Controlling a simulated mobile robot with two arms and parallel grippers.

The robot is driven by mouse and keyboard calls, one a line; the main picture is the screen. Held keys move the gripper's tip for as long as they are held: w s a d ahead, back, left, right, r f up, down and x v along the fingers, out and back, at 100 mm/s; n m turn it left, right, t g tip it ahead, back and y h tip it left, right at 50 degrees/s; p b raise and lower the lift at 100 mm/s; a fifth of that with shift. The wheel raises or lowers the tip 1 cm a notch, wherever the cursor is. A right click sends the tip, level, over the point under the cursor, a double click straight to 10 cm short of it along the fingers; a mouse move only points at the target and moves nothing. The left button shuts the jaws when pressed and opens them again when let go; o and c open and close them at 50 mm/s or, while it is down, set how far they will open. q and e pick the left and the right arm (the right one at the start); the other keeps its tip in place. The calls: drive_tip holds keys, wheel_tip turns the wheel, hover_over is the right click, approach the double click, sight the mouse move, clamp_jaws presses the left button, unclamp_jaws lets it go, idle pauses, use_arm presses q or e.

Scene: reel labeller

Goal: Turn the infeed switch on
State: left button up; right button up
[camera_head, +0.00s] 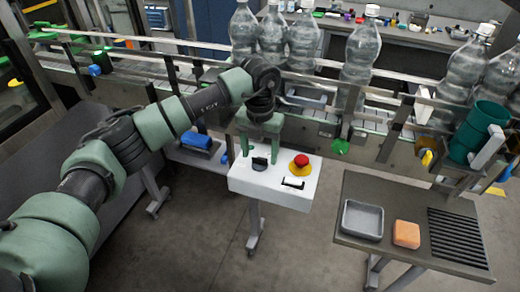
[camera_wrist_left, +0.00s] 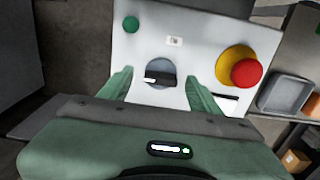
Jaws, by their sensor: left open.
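The infeed switch looks to be the dark rotary knob (camera_head: 260,163) on a white control box (camera_head: 240,184) on a stand. In the left wrist view the knob (camera_wrist_left: 160,73) is a grey disc with a black handle and a white mark pointing left. My left gripper (camera_head: 260,152) is open, its two green fingers pointing down on either side of the knob. In the left wrist view the fingertips (camera_wrist_left: 160,78) flank the knob with gaps on both sides. I cannot tell whether they touch the box. My right gripper is not in view.
A red emergency button (camera_head: 301,160) on a yellow base sits right of the knob, close to the right finger. A green button (camera_wrist_left: 130,24) is on the box's left. A conveyor with clear bottles (camera_head: 361,50) runs behind. A side table (camera_head: 380,232) holds a grey tray and orange block.

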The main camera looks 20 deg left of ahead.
use_arm(q)
drive_tip(key=shift+f, duration=0.3)
drive_tip(key=shift+s+d, duration=0.1)
drive_tip(key=shift+s, duration=0.15)
drive_tip(key=shift+w, duration=0.1)
drive_tip(key=c, duration=1.4)
drive_tip(key=shift+o, duration=0.2)
